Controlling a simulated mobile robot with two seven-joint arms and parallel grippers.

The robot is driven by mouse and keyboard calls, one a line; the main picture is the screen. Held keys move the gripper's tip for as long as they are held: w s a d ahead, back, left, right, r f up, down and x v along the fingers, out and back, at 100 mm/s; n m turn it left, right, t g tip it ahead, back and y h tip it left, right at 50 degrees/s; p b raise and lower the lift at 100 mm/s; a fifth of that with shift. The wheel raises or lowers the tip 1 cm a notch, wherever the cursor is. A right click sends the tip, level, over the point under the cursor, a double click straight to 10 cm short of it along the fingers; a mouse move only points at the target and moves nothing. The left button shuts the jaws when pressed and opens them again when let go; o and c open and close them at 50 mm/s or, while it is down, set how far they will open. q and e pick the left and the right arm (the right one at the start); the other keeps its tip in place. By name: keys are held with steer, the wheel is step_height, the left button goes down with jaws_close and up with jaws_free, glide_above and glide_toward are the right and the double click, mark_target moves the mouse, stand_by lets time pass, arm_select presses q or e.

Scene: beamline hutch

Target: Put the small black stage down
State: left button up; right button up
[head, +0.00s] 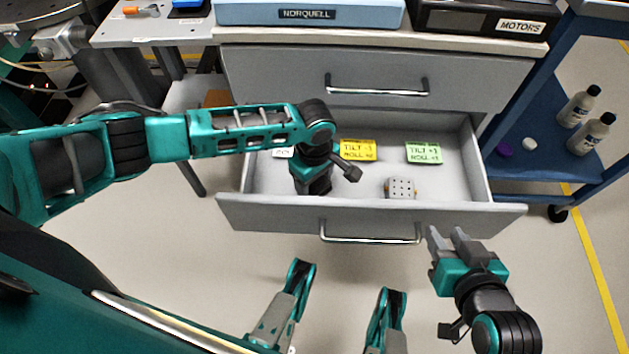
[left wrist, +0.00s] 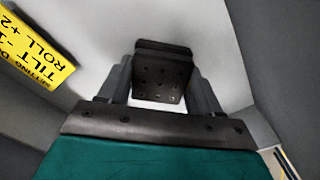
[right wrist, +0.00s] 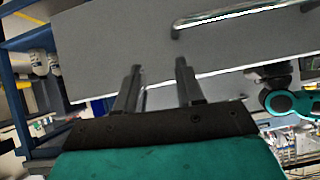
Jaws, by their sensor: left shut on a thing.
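The small black stage (left wrist: 162,75) is a dark block with small holes, seen between the two fingers in the left wrist view. My left gripper (head: 312,186) is shut on it, inside the open drawer (head: 462,170) at its left part. In the head view the gripper and arm hide the stage. I cannot tell whether the stage touches the drawer floor. My right gripper (head: 447,236) is open and empty in front of the drawer, right of its handle; its parted fingers show in the right wrist view (right wrist: 158,85).
In the drawer lie a yellow label (head: 358,150), a green label (head: 423,153), a partly hidden white label (head: 283,153) and a small grey holed block (head: 401,188). A closed drawer (head: 480,82) is above. A blue cart (head: 540,140) with bottles stands at the right.

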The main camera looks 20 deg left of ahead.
steer(key=shift+w+r, duration=0.1)
steer(key=shift+r, duration=0.2)
arm_select(q)
steer(key=o, duration=1.3)
steer(key=shift+c, duration=0.2)
arm_select(e)
steer(key=shift+f, duration=0.1)
arm_select(q)
steer(key=shift+r, duration=0.1)
arm_select(e)
steer(key=shift+d+f, duration=0.1)
steer(key=shift+d, duration=0.05)
arm_select(q)
step_height(320, 180, up, 6)
steer(key=p, duration=0.3)
steer(key=shift+r, duration=0.2)
step_height(320, 180, up, 6)
steer(key=shift+f+p, duration=0.15)
steer(key=shift+p, duration=1.05)
arm_select(e)
steer(key=r, duration=0.1)
steer(key=d+r, duration=0.1)
steer(key=shift+s+d+r, duration=0.15)
steer(key=shift+s+r, duration=0.2)
steer(key=shift+s, duration=0.05)
